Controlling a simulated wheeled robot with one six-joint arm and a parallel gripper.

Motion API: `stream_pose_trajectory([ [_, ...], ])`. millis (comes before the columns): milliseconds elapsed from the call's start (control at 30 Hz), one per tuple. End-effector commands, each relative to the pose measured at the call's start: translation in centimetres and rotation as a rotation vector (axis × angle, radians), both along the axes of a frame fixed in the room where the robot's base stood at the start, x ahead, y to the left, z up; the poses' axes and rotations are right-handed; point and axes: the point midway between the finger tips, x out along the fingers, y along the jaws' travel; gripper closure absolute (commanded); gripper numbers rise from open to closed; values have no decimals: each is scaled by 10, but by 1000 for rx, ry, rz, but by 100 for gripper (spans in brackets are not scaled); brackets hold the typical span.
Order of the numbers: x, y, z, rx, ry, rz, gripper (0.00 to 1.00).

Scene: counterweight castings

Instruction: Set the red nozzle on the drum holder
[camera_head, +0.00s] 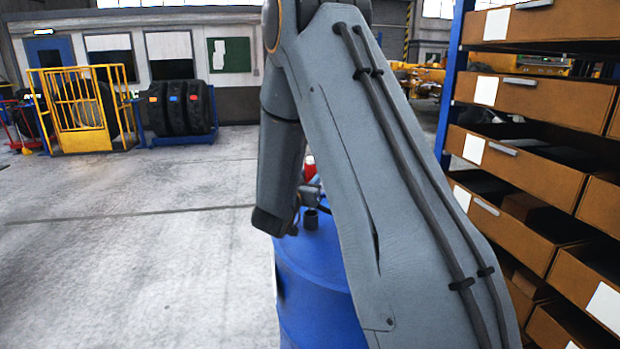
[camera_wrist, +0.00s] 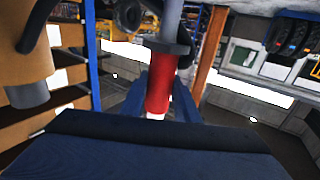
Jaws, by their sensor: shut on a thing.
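The red nozzle (camera_wrist: 160,85) is upright in the wrist view, with a grey collar at its upper end. My gripper (camera_wrist: 158,100) is shut on it, one blue finger on either side. In the head view only a small red bit of the nozzle (camera_head: 309,167) shows beside my arm, above the blue drum (camera_head: 305,290). A short dark grey cup-like piece (camera_head: 311,219) stands on the drum top and looks like the drum holder. The nozzle appears apart from it. My arm hides most of the gripper and much of the drum there.
A rack of brown drawers (camera_head: 520,165) with a blue post stands close on the right. Large black tires (camera_head: 178,108) and a yellow gate (camera_head: 80,110) stand far back left. The floor (camera_head: 130,250) left of the drum is clear.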

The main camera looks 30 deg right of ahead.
Motion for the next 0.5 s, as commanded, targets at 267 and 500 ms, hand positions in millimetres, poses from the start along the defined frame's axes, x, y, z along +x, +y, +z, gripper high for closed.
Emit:
stream_pose_trajectory([
  [267, 0, 0, -1, -1, -2, 0, 91],
  [500, 0, 0, -6, -1, -1, 0, 91],
])
